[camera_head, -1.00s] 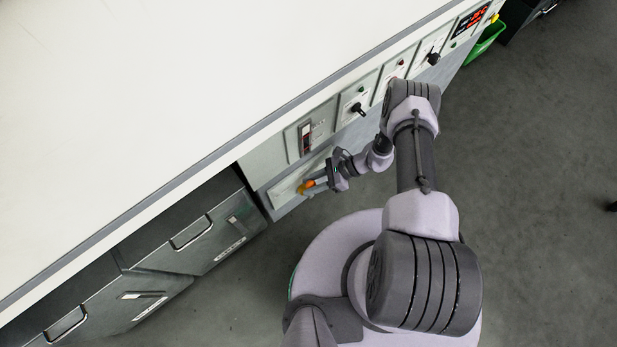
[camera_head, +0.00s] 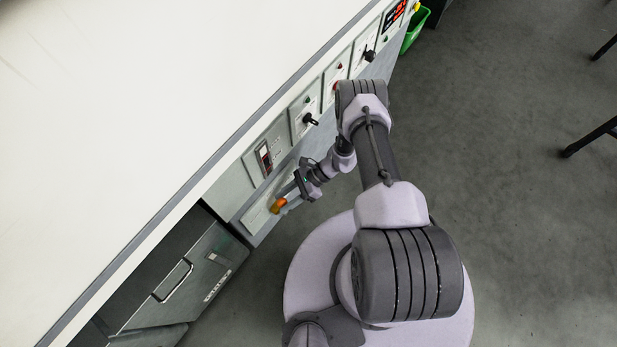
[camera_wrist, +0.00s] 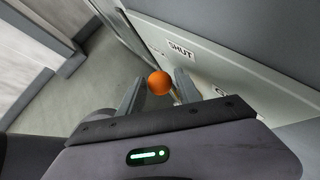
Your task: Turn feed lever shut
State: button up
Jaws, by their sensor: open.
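The feed lever shows as an orange knob (camera_head: 278,205) on the low front panel in the head view. In the wrist view the orange knob (camera_wrist: 159,83) is between the two fingers of my gripper (camera_wrist: 156,92), which are open on either side of it. I cannot tell whether either finger touches it. A "SHUT" label (camera_wrist: 181,50) is on the pale panel above and right of the knob. A second label (camera_wrist: 220,91) is partly hidden by my gripper. In the head view my gripper (camera_head: 291,197) is at the knob, and its fingertips are hard to make out.
A white worktop (camera_head: 170,90) overhangs the panel. Small black handles (camera_head: 310,119) and a red display (camera_head: 394,14) are further along the front. A dark drawer (camera_head: 175,280) is at lower left, and a green bin (camera_head: 413,32) is at the far end. The grey floor at right is mostly clear.

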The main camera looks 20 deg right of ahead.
jog(key=p+v, duration=0.3)
jog(key=v, duration=1.3)
jog(key=shift+d, duration=0.1)
